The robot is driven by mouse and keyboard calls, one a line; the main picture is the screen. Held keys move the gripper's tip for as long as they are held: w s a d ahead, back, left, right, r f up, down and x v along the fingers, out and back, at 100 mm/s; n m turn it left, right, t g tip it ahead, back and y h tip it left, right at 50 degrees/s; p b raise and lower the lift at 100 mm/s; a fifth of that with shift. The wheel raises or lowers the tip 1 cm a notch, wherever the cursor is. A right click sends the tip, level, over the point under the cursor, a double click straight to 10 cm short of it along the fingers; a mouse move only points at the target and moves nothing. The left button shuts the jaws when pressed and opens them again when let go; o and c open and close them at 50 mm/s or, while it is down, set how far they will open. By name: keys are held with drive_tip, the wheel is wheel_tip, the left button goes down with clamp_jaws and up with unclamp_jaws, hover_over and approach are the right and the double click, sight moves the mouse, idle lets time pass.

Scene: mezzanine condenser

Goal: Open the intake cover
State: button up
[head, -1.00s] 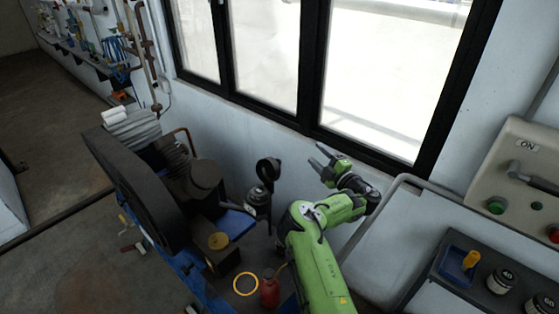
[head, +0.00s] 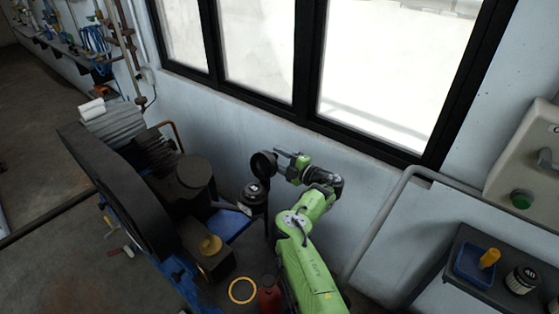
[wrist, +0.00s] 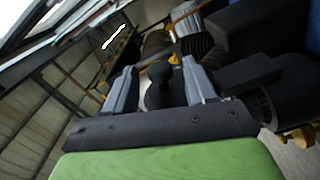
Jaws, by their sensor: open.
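A round black cover-like part (head: 263,164) stands tilted above a dark canister (head: 254,197) by the wall, beside the compressor. I take it for the intake cover; its hinge and fastening are too small to make out. My gripper (head: 283,159) is just right of this part in the head view, fingers pointing left at it. In the wrist view my gripper (wrist: 159,68) is open, with a dark knob-like shape (wrist: 160,73) showing between the two grey fingers. I cannot tell whether the fingers touch it.
The compressor with its large black belt guard (head: 112,190) fills the left. A yellow ring (head: 242,290) and a red bottle (head: 269,298) are low, close to my arm. A window (head: 395,75) is behind. A dark shelf (head: 500,265) holding a blue bin is at right.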

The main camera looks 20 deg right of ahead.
clamp_jaws()
drive_tip(key=shift+s+a+r+n+p, duration=0.3)
drive_tip(key=shift+n+p, duration=0.1)
drive_tip(key=shift+n, duration=0.2)
drive_tip(key=shift+s+a+r+n+p, duration=0.15)
drive_tip(key=shift+a+n+p, duration=0.2)
drive_tip(key=shift+n, duration=0.25)
unclamp_jaws()
drive_tip(key=shift+d, duration=0.1)
drive_tip(key=v, duration=0.7)
drive_tip(key=shift+s, duration=0.25)
drive_tip(key=shift+d, duration=0.1)
